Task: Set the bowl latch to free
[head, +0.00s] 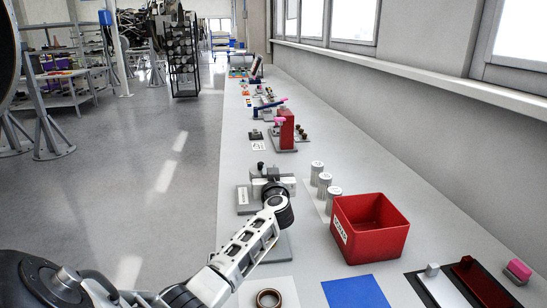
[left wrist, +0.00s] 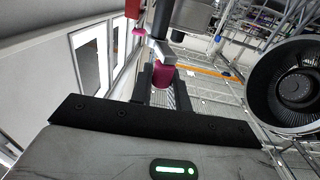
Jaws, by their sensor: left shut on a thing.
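In the left wrist view my left gripper (left wrist: 162,88) is shut on a magenta knob (left wrist: 163,74). A pale metal arm (left wrist: 170,53) meets the knob just beyond the fingers. In the head view my left gripper (head: 274,188) is at a grey fixture (head: 243,199) on the bench, and its wrist hides much of the fixture's front. I take this fixture to hold the bowl latch, but the latch's setting cannot be read. The knob is hidden in the head view. My right gripper is not in view.
Several silver cylinders (head: 324,182) and a red bin (head: 370,228) stand close to the right of the fixture. A blue mat (head: 355,291) and a brown ring (head: 268,299) lie nearer. A red block device (head: 286,130) stands farther along the bench (head: 222,170). The wall bounds the right side.

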